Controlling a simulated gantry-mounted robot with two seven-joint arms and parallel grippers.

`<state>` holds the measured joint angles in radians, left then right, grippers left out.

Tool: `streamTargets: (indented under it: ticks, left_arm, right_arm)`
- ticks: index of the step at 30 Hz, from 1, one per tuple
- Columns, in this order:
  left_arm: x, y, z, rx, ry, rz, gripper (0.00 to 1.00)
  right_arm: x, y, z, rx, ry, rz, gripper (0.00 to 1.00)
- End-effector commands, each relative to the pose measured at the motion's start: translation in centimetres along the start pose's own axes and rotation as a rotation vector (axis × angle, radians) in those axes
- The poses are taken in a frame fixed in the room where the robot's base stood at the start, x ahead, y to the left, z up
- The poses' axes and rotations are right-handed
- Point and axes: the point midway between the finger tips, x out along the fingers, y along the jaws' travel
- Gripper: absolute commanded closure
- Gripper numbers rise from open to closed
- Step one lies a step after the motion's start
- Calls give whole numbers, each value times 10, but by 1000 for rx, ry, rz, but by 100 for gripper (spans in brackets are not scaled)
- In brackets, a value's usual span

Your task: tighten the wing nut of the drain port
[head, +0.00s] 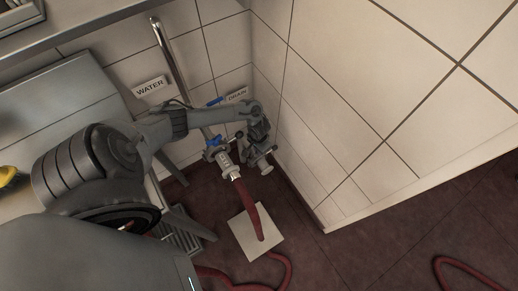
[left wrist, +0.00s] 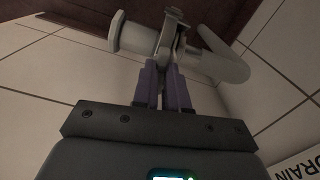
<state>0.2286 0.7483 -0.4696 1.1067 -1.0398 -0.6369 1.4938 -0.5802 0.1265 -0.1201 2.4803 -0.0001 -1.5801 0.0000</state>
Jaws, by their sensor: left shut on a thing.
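The drain port (head: 263,161) is a pale pipe fitting low by the wall corner, below the DRAIN sign (head: 237,95). In the left wrist view the port (left wrist: 130,37) has a flanged end at left and a curved pipe at right. A metal clamp with a wing nut (left wrist: 177,24) sits around its middle. My left gripper (head: 260,146) is at the port, partly hidden by its own wrist. Its two purple fingers (left wrist: 165,72) are close together, shut on the wing nut. The fingers cover part of the nut. My right gripper is in neither view.
Left of the port stands a fitting with a blue valve handle (head: 213,141) and a red hose (head: 247,205). The hose runs down over a pale square plate (head: 238,238) on the dark floor. A WATER sign (head: 150,87) and tiled walls (head: 335,110) are close by.

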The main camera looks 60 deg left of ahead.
Motion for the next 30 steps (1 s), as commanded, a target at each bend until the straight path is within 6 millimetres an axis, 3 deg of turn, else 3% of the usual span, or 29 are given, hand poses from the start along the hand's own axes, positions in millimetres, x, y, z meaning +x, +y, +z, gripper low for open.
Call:
streamTargets:
  ticks: [7, 8, 13, 23, 30]
  left_arm:
    - [0, 0, 0, 6, -1, 1, 100]
    - [0, 0, 0, 6, -1, 1, 86]
    - [0, 0, 0, 5, -1, 1, 62]
    - [-3, 0, 0, 5, 0, 1, 62]
    - [-33, 0, 0, 5, 0, 0, 62]
  right_arm:
    - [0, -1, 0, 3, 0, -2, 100]
    - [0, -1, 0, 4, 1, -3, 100]
    - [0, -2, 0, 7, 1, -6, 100]
    - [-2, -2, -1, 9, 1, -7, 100]
    - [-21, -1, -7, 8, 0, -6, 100]
